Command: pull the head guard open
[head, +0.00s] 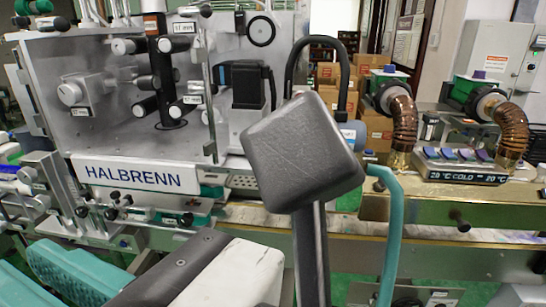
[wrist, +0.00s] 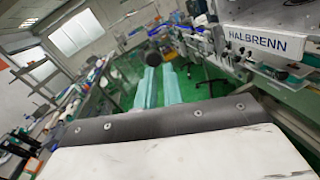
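The machine marked HALBRENN (head: 135,174) fills the left of the head view. Its head has rollers and knobs on a grey plate (head: 110,115). A thin upright bar (head: 208,100) stands in front of the plate's right side. It may be the edge of a clear head guard, but I cannot tell the guard's outline or position. My gripper (head: 45,275) is low at the left in the head view, in front of the machine. In the wrist view my gripper (wrist: 162,75) has two teal fingers with a narrow gap and nothing between them. The machine is at the upper right there.
A dark block on a post (head: 305,150) hides part of the machine's right side. A conveyor (head: 440,236) runs right, under two brown ribbed hoses (head: 403,112). Cartons (head: 375,128) stand behind. Green floor (wrist: 205,75) and a bench (wrist: 88,90) show in the wrist view.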

